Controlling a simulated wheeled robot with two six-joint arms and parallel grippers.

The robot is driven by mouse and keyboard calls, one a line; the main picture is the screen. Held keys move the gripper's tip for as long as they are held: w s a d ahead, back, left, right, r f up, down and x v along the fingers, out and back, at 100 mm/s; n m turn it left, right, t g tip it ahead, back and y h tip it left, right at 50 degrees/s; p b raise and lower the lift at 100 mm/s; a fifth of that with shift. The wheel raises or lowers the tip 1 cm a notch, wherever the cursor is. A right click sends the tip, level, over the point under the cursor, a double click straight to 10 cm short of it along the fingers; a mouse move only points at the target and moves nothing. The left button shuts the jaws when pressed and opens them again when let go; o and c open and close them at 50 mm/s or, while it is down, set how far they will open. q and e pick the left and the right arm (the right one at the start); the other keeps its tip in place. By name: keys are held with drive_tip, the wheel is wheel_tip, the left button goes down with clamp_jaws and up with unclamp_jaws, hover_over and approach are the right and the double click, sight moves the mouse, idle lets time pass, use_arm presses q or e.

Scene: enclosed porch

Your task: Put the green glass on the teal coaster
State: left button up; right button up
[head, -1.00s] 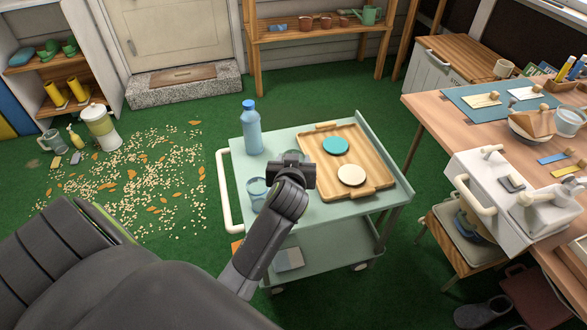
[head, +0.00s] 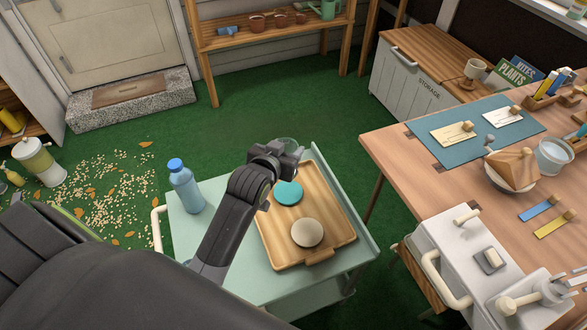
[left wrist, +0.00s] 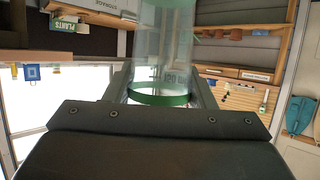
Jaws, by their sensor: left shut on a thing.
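My left gripper (head: 280,156) is shut on the green glass (head: 288,143), which shows as a clear rim just beyond the jaws. In the left wrist view the glass (left wrist: 163,55) stands between the two fingers, clear with green bands. The teal coaster (head: 289,193) lies on the wooden tray, just below the gripper in the picture and partly covered by my arm. The glass appears above the far end of the tray, apart from the coaster; its exact height is unclear. My right gripper is not in view.
The wooden tray (head: 337,210) on the pale green cart (head: 352,181) also holds a cream coaster (head: 307,233). A blue bottle (head: 186,187) stands at the cart's left. A wooden workbench (head: 400,150) is to the right. My arm hides part of the cart top.

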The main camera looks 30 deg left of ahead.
use_arm(q)
drive_tip(key=shift+w+f, duration=0.25)
wheel_tip(320, 180, down, 4)
drive_tip(key=shift+s+d+f+b, duration=0.1)
drive_tip(key=shift+s+f+b, duration=0.05)
drive_tip(key=shift+b, duration=0.5)
drive_tip(key=shift+f+b, duration=0.5)
drive_tip(key=shift+f, duration=1.9)
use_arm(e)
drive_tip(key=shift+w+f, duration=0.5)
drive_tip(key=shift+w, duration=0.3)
use_arm(q)
drive_tip(key=shift+f, duration=0.2)
drive_tip(key=o, duration=1)
